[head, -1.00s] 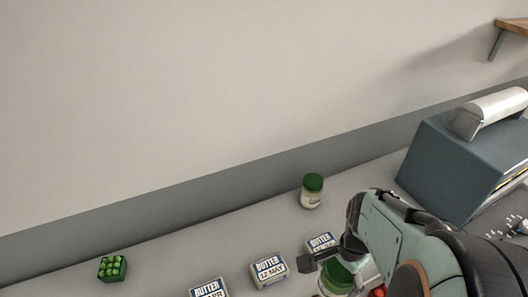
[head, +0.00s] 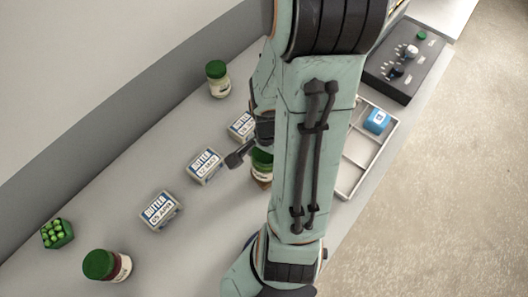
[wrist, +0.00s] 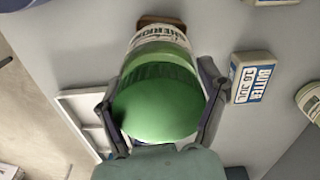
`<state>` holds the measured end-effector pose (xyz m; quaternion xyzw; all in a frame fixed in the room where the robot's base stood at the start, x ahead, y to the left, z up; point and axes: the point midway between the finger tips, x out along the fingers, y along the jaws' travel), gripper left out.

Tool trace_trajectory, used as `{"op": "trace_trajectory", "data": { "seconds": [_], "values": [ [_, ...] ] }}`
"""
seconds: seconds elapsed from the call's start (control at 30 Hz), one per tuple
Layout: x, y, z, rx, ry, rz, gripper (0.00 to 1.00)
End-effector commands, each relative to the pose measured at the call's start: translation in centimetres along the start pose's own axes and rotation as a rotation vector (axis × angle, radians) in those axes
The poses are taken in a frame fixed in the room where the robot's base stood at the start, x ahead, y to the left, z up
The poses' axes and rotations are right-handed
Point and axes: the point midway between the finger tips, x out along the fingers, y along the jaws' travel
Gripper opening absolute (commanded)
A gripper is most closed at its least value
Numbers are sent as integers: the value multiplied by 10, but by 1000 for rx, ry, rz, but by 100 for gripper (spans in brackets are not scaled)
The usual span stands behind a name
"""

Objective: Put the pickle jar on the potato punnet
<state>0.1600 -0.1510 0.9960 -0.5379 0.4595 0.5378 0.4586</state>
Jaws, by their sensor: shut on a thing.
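In the wrist view my gripper (wrist: 156,92) is shut around a jar with a green lid (wrist: 155,103), one finger on each side. Its pale label is partly readable and seems to say gherkin, so I take it for the pickle jar. In the head view only part of this jar (head: 262,163) shows beside my arm, which hides the rest. A small brown shape (wrist: 160,20) shows past the jar's far end; I cannot tell what it is. A green punnet (head: 57,234) of round green items sits at the far left. I see no punnet that is clearly of potatoes.
Butter packs (head: 160,211), (head: 204,166), (head: 241,126) stand in a row on the grey counter. Another green-lidded jar (head: 217,79) is at the back, and a dark-filled one (head: 107,266) at front left. A divided tray (head: 368,150) holds a blue item. Counter between punnet and butter is clear.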

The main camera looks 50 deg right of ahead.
Motion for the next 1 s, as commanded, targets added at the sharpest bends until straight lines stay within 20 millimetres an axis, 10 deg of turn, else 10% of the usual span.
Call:
{"op": "trace_trajectory", "data": {
  "seconds": [0.03, 0.07, 0.13, 0.57, 1.0],
  "values": [
    [2, 0, 0, -1, -1, 1, 32],
    [1, 0, 0, -1, -1, 1, 82],
    [1, 0, 0, 0, -1, 0, 99],
    [-4, 0, 0, 0, 1, 0, 99],
    [-91, -1, -1, -1, 7, -4, 99]
  ]
}}
